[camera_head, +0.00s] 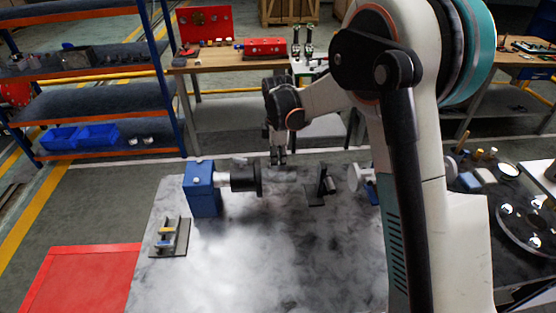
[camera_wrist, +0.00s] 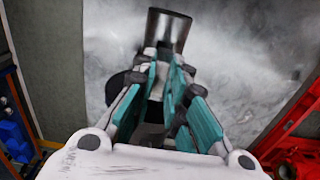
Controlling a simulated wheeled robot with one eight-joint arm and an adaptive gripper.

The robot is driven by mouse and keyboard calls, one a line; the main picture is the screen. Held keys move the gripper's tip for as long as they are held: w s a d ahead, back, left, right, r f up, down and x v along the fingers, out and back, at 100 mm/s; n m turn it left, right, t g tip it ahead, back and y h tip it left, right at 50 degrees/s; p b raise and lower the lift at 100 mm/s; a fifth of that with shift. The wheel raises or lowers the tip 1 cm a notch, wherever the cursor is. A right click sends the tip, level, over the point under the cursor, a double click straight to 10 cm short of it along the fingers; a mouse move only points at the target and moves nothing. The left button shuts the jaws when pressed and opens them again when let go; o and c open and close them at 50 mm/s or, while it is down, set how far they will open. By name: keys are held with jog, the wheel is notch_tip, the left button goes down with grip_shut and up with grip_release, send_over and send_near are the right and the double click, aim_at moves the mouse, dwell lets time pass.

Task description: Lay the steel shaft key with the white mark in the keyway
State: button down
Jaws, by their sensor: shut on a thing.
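My gripper (camera_head: 278,161) points down just right of the black coupling (camera_head: 246,176) on the blue pump unit (camera_head: 203,190). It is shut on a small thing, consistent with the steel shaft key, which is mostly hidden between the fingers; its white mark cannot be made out. In the wrist view the teal fingers (camera_wrist: 163,68) close in near a dark cylindrical part (camera_wrist: 168,28) with a pale shaft end. The keyway itself cannot be made out. A small key rack (camera_head: 170,240) with blue and yellow marked pieces stands at the table's left front.
A black bracket (camera_head: 319,188) stands on the grey mottled table (camera_head: 265,260) right of my gripper. A red floor panel (camera_head: 85,285) lies at the front left. Shelves (camera_head: 90,100) and a workbench (camera_head: 225,62) stand behind. The front of the table is clear.

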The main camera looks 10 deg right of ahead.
jog(key=shift+f+b, duration=0.65)
jog(key=shift+f, duration=0.25)
jog(key=c, duration=1.5)
grip_release()
jog(key=shift+c, duration=0.2)
jog(key=shift+r, duration=0.2)
notch_tip(320, 180, up, 12)
jog(key=shift+f, duration=0.15)
